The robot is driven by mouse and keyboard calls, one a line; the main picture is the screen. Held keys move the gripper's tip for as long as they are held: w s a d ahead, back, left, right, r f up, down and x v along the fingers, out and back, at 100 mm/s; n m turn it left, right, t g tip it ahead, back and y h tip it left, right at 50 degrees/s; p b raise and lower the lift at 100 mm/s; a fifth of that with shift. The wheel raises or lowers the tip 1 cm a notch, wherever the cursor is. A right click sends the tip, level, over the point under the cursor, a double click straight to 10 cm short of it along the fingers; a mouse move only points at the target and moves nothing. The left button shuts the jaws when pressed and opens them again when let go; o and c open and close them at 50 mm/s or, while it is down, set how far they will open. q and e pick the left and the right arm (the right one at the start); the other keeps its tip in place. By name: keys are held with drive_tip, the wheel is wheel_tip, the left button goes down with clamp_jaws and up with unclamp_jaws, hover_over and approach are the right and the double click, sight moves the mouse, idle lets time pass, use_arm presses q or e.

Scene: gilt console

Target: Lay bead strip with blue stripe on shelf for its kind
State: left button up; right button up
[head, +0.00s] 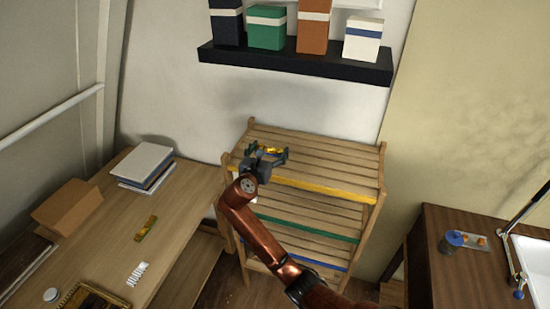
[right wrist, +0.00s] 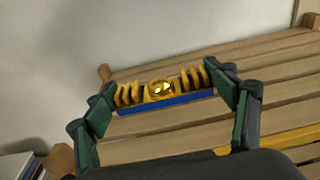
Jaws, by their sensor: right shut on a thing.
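The bead strip with the blue stripe (right wrist: 165,104) has gold beads and a larger round gold bead in its middle. My right gripper (right wrist: 168,95) is shut on its two ends. In the head view, the right gripper (head: 268,158) and the strip are over the back left of the rack's top shelf. I cannot tell whether the strip touches the slats. The slatted wooden rack has a yellow-edged top shelf (head: 335,165), a green-edged middle shelf (head: 325,216) and a blue-edged lower shelf (head: 333,254). My right arm hides part of the lower two. My left gripper is out of view.
A wooden desk (head: 185,195) at left holds another gold strip (head: 146,228), a white beaded strip (head: 137,273), books (head: 145,165), a box (head: 68,207) and a gilt frame (head: 92,298). A dark wall shelf (head: 295,64) with boxes hangs above the rack. The top shelf's right is bare.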

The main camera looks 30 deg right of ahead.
sight(274, 159)
drive_tip(key=d+f, duration=0.1)
drive_tip(key=w+f, duration=0.1)
drive_tip(key=d+f, duration=0.1)
drive_tip(key=f, duration=0.1)
drive_tip(key=shift+w+d, duration=0.3)
drive_tip(key=shift+w, duration=0.05)
drive_tip(key=shift+w+d+f+p, duration=0.15)
drive_tip(key=shift+f+p, duration=0.15)
drive_tip(key=shift+f, duration=1.3)
drive_tip(key=shift+f, duration=0.15)
drive_tip(key=o, duration=1.2)
